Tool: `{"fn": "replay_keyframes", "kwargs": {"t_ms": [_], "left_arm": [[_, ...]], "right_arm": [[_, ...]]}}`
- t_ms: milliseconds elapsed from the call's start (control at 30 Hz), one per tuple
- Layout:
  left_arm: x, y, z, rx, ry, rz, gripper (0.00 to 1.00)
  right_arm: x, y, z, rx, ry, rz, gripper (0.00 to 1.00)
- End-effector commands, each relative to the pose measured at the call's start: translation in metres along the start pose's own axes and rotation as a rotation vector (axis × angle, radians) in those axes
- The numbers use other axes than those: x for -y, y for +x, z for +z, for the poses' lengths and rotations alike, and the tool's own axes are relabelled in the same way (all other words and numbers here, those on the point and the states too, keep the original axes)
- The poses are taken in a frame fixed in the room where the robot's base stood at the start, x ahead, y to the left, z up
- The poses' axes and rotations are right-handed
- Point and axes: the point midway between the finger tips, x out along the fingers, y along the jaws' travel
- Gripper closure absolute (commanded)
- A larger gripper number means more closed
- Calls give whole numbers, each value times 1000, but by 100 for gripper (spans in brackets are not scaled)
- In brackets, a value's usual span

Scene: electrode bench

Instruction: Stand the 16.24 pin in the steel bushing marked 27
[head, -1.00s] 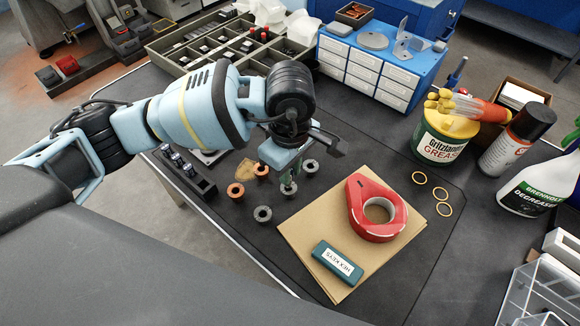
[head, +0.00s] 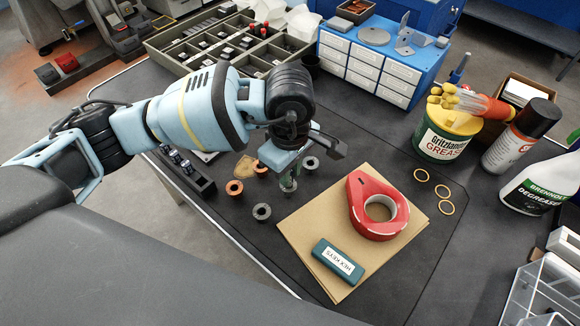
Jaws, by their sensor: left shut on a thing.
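My left gripper (head: 289,181) points down over the dark mat, among a small group of ring-shaped bushings. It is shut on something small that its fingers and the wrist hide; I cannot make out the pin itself. A grey steel bushing (head: 262,212) lies just left of and nearer than the fingertips. Another grey bushing (head: 310,163) stands to their right and farther back. Something grey at the fingertips is mostly hidden. Two copper-coloured bushings, one at the left (head: 234,188) and one farther back (head: 260,167), are near. No marks on the bushings are readable. My right gripper is out of view.
A brown board (head: 300,245) with a red tape dispenser (head: 357,220) and a hex key case (head: 338,261) lies right of the gripper. A black rack (head: 205,188) stands left. A compartment tray (head: 180,62) and blue drawer cabinet (head: 365,62) stand behind.

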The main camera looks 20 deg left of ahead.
Motion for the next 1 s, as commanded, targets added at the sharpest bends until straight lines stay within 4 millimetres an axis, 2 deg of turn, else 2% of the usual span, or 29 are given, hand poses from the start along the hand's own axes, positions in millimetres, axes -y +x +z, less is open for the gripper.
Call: {"fn": "replay_keyframes", "kwargs": {"t_ms": [1000], "left_arm": [[0,21,0,-1,0,1,100]], "right_arm": [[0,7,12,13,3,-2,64]]}}
